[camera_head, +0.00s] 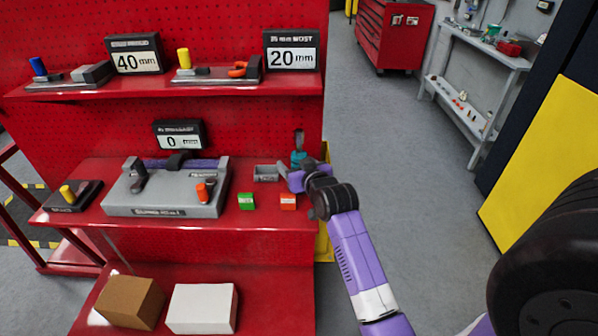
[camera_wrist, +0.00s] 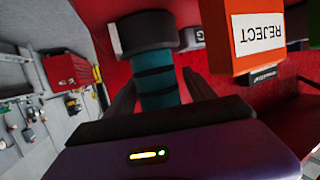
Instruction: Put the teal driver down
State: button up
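The teal driver (camera_head: 298,158) stands about upright at the right end of the middle red shelf, its dark narrow part pointing up. In the wrist view its ringed teal handle (camera_wrist: 156,82) lies between my two dark fingers, with a wide black end beyond them. My gripper (camera_head: 297,178) is at the handle, and in the wrist view the fingertips (camera_wrist: 160,82) appear to close on both sides of it. Whether the driver touches the shelf is hidden.
An orange reject box (camera_head: 288,201) and a green box (camera_head: 246,201) stand at the shelf's front. Floor to the right is open.

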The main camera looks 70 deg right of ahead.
grip_shut()
jog(key=shift+r, duration=0.2)
